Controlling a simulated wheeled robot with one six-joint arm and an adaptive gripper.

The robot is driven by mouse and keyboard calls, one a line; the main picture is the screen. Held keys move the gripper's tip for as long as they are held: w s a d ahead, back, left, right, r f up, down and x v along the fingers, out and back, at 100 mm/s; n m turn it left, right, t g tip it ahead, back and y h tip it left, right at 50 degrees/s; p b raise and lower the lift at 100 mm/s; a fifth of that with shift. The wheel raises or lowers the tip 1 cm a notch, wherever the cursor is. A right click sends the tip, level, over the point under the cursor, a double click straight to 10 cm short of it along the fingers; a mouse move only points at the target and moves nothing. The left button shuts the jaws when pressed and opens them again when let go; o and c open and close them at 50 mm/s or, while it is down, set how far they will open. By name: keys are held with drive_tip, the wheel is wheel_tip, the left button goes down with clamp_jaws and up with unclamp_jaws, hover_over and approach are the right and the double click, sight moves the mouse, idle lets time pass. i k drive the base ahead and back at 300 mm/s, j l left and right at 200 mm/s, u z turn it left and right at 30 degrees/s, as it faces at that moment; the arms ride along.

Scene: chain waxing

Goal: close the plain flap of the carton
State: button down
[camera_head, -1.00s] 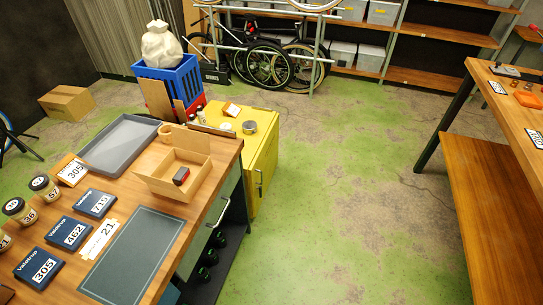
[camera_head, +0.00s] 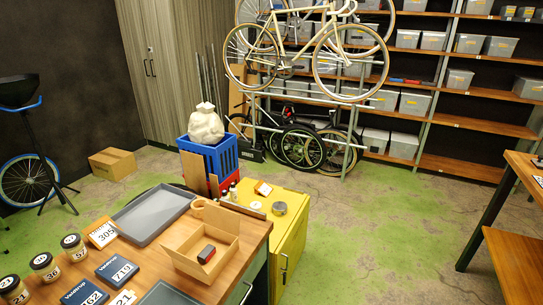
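The open cardboard carton (camera_head: 186,264) stands on the wooden workbench at the lower middle of the head view. A small dark block with a red side (camera_head: 206,254) shows inside or at the front of the carton. Which flap is the plain one I cannot tell, as the markings are too small to see. My gripper is not in view.
Green floor (camera_head: 400,230) is open to the right.

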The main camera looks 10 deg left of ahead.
sight(179, 257)
drive_tip(key=i+u, duration=0.1)
drive_tip(key=u, duration=0.35)
drive_tip(key=l+u, duration=0.15)
drive_tip(key=u, duration=0.3)
drive_tip(key=i+l+u, duration=0.1)
drive_tip(key=u, duration=0.3)
drive_tip(key=l+u, duration=0.15)
drive_tip(key=u, duration=0.3)
